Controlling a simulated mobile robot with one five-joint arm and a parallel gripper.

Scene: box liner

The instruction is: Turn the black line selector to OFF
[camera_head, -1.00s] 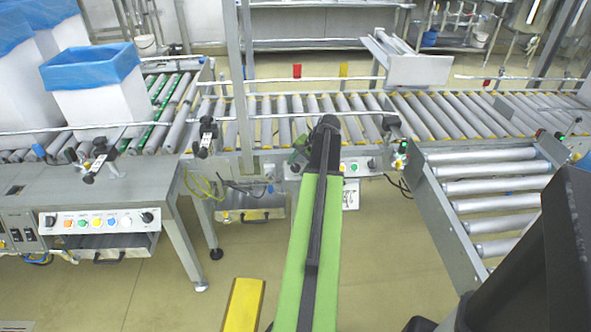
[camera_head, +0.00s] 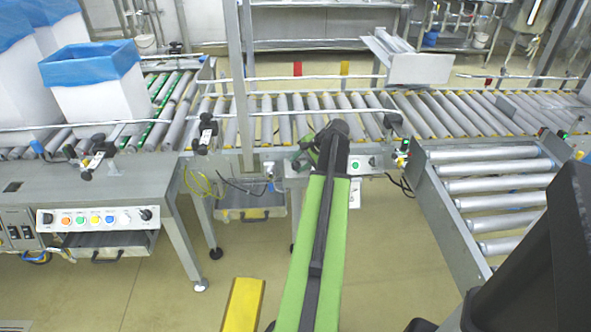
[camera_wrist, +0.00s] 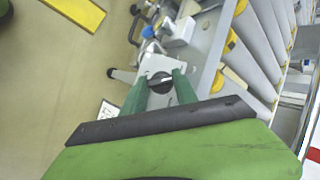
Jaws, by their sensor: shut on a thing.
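The black selector (camera_wrist: 160,88) is a round knob with a pale mark on its face, on a light grey panel. In the wrist view my gripper (camera_wrist: 161,82) has its two green fingers on either side of it, shut on the knob. In the head view my gripper (camera_head: 303,158) is at the left end of the control panel (camera_head: 328,168) under the roller conveyor, and the arm hides much of that panel and the knob. I cannot read any lettering around the knob.
A green button (camera_head: 354,165) and another black knob (camera_head: 372,162) sit at the panel's right end. The roller conveyor (camera_head: 285,120) runs above. A second panel (camera_head: 98,219) with coloured buttons is at left. A yellow bar (camera_head: 243,305) stands below on open floor.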

